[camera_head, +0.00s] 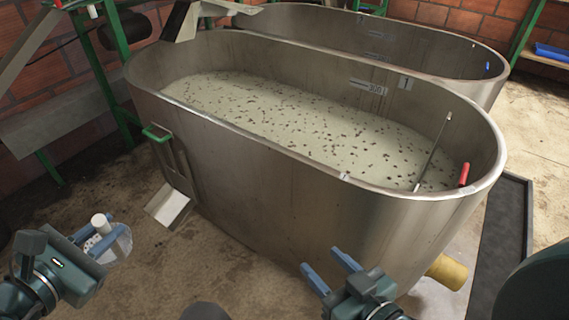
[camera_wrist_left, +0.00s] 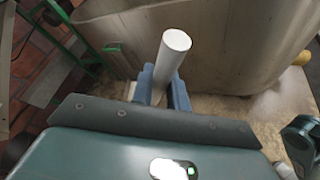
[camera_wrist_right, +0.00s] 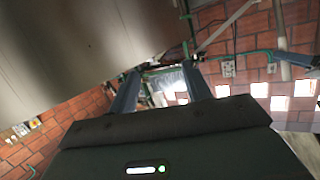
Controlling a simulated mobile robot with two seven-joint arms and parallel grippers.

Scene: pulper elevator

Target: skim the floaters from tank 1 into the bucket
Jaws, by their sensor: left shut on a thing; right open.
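Tank 1 (camera_head: 300,165) is the near oval steel tank, marked "1" on its inner far wall. Many small dark floaters (camera_head: 290,118) are spread over its pale, cloudy liquid. My left gripper (camera_head: 95,240) is shut on a white cylindrical handle (camera_wrist_left: 172,55), outside the tank at lower left. A pale, see-through mesh-like piece (camera_head: 120,244) shows beside that handle, probably the skimmer's head; its shape is partly hidden. My right gripper (camera_head: 324,263) is open and empty, low in front of the tank's outer wall. I cannot make out a bucket in any view.
A second steel tank (camera_head: 440,50) stands behind. A thin rod (camera_head: 433,150) and a red-handled item (camera_head: 464,174) lean inside tank 1's right end. A green-handled gate with a chute (camera_head: 168,208) juts from the left side. A yellow pipe (camera_head: 447,271) sticks out at lower right.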

